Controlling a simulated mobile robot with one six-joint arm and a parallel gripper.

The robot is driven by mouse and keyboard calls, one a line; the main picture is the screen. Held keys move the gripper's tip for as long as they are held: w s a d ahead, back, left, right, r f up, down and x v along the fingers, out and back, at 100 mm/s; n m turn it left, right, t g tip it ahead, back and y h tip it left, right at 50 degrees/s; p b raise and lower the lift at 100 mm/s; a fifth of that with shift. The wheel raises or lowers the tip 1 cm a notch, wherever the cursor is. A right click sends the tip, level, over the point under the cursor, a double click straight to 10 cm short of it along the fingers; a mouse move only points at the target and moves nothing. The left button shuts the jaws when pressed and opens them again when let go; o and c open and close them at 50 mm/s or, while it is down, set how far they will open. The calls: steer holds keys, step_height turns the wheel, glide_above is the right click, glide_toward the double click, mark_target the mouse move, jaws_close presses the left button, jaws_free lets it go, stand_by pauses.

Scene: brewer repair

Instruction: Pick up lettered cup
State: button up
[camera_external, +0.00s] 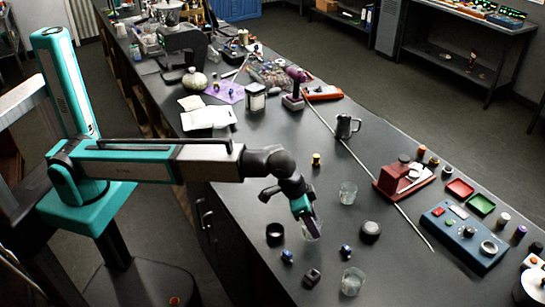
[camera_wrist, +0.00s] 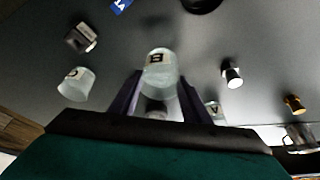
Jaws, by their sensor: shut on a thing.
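A clear cup with a black letter B (camera_wrist: 158,60) stands between the two dark fingers of my gripper (camera_wrist: 160,88) in the wrist view. The fingers are shut on it. In the outside view my gripper (camera_external: 308,213) points down over the black counter, and the held cup (camera_external: 313,231) shows partly behind it. I cannot tell whether the cup is clear of the counter. A second clear cup with a letter like C or G (camera_wrist: 75,84) is on the left. A third, marked A (camera_wrist: 213,108), is partly hidden behind the right finger.
Free clear cups (camera_external: 348,193) and (camera_external: 352,282) stand nearby. A metal jug (camera_external: 346,127) and a blue panel (camera_external: 463,235) stand farther off.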

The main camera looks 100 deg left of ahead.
steer(key=s+d+r+b, duration=0.1)
steer(key=s+b, duration=0.3)
steer(key=s, duration=1.1)
steer(key=shift+s+r, duration=0.3)
steer(key=shift+s, duration=0.1)
stand_by(0.5)
steer(key=shift+s+d, duration=0.1)
steer(key=shift+n, duration=0.3)
stand_by(0.9)
steer(key=s+a+n+g+y+b, duration=0.15)
steer(key=a+n, duration=0.25)
steer(key=a, duration=0.6)
steer(key=s+a+n+g+y, duration=0.1)
steer(key=s+a+n, duration=0.25)
steer(key=a, duration=0.55)
steer(key=s+a+n+g+y+b, duration=0.15)
steer(key=a+n, duration=0.35)
steer(key=a, duration=0.5)
steer(key=s+a+n+g+h+b, duration=0.1)
steer(key=s+a+n, duration=0.5)
steer(key=s+a, duration=1.5)
steer(key=shift+a+r+g, duration=0.15)
steer(key=shift+a+g, duration=0.35)
steer(key=shift+g, duration=0.1)
